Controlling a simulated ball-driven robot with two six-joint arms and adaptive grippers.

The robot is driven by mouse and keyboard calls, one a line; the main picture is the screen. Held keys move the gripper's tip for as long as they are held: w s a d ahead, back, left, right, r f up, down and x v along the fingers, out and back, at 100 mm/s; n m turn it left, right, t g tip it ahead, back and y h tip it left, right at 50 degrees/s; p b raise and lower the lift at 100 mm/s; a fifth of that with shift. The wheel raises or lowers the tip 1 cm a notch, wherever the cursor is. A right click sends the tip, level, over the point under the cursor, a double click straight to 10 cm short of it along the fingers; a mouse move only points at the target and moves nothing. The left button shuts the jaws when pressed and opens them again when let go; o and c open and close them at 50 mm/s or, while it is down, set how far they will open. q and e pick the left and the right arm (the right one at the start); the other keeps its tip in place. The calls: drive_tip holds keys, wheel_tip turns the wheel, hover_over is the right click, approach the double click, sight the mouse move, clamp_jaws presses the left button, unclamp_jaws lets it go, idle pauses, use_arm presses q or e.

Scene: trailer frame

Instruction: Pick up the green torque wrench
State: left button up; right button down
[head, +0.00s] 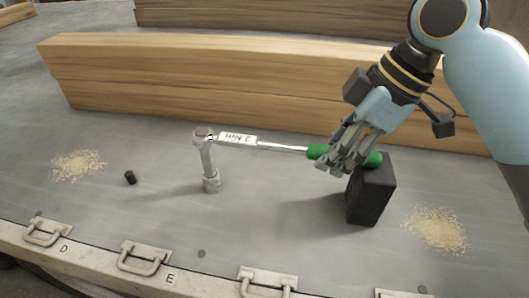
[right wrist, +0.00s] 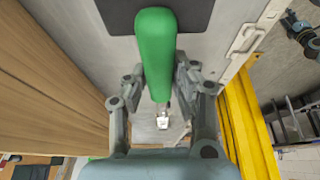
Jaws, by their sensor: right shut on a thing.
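The torque wrench has a green handle (head: 318,151), a silver shaft (head: 283,148) with a white label reading 2 Nm, and a head (head: 203,135) at its left end. A socket extension (head: 210,170) runs down from the head to the grey surface. My right gripper (head: 340,160) is shut on the green handle, near the dark block (head: 371,192) under the handle's right end. In the right wrist view the green handle (right wrist: 155,52) runs between the fingers (right wrist: 157,95). Whether the handle still touches the block is unclear. My left gripper is not in view.
A long wooden beam (head: 150,80) lies behind the wrench. A small black cylinder (head: 130,177) stands to the left. Sawdust piles lie at left (head: 78,164) and right (head: 436,229). Metal latches (head: 145,257) line the front edge. The grey surface in front of the wrench is mostly clear.

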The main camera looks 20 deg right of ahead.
drive_tip(key=shift+r, duration=0.15)
drive_tip(key=shift+r, duration=0.55)
wheel_tip(320, 180, up, 3)
drive_tip(key=shift+r+p, duration=0.2)
drive_tip(key=shift+p, duration=0.65)
drive_tip(key=s+r+p, duration=0.6)
drive_tip(key=s+p, duration=0.3)
drive_tip(key=s, duration=0.2)
drive_tip(key=shift+s+a+r, duration=0.2)
drive_tip(key=shift+s, duration=0.1)
